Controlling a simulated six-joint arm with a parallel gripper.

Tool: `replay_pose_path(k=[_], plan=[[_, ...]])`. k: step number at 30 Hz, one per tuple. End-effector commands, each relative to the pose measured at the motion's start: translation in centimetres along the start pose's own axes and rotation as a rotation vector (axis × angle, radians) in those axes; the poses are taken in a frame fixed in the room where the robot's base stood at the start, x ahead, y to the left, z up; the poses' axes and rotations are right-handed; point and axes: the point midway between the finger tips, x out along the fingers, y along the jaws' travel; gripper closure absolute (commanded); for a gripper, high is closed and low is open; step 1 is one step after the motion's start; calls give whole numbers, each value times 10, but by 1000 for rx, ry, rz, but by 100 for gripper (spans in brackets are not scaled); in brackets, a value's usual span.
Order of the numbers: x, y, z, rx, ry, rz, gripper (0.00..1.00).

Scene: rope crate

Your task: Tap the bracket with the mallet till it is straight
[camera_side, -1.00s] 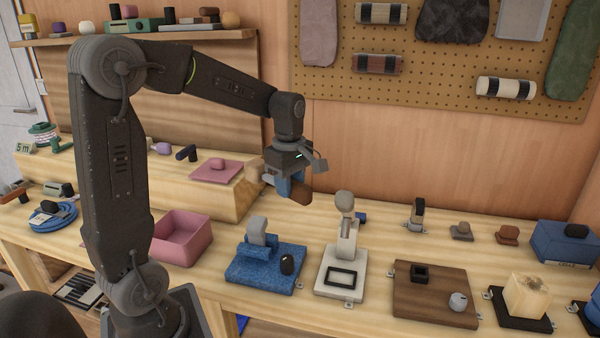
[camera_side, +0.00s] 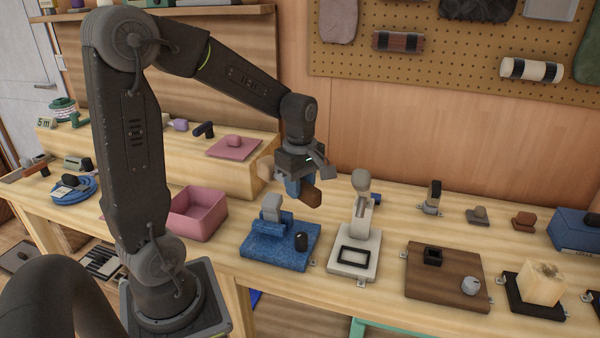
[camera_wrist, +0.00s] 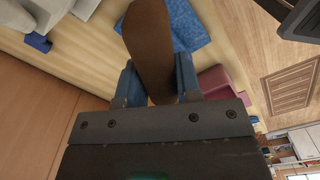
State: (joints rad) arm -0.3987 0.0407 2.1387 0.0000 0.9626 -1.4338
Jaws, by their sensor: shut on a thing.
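My gripper (camera_side: 299,186) hangs above the bench, its blue fingers shut on a brown piece, which I take for the mallet (camera_side: 311,196). In the wrist view the brown piece (camera_wrist: 149,45) lies between the fingers (camera_wrist: 156,84) and reaches past their tips. A pale tan piece (camera_side: 266,167) shows left of the fingers and appears to belong to it. I cannot tell for sure which part is the bracket; a grey upright piece (camera_side: 271,206) stands on a blue base (camera_side: 262,247) below my gripper. The held piece looks clear of it.
A white base (camera_side: 350,271) with a grey upright stands right of the blue base. Further right are a brown board (camera_side: 420,287) and a wooden block (camera_side: 541,283). A pink open box (camera_side: 198,218) is at left. A raised wooden ledge (camera_side: 150,160) is behind.

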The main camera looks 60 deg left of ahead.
Motion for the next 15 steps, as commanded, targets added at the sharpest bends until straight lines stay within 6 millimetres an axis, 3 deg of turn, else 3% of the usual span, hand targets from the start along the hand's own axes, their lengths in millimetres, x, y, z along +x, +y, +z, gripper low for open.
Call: replay_pose_path(k=[15], plan=[[14,0,0,0,0,-2,100]])
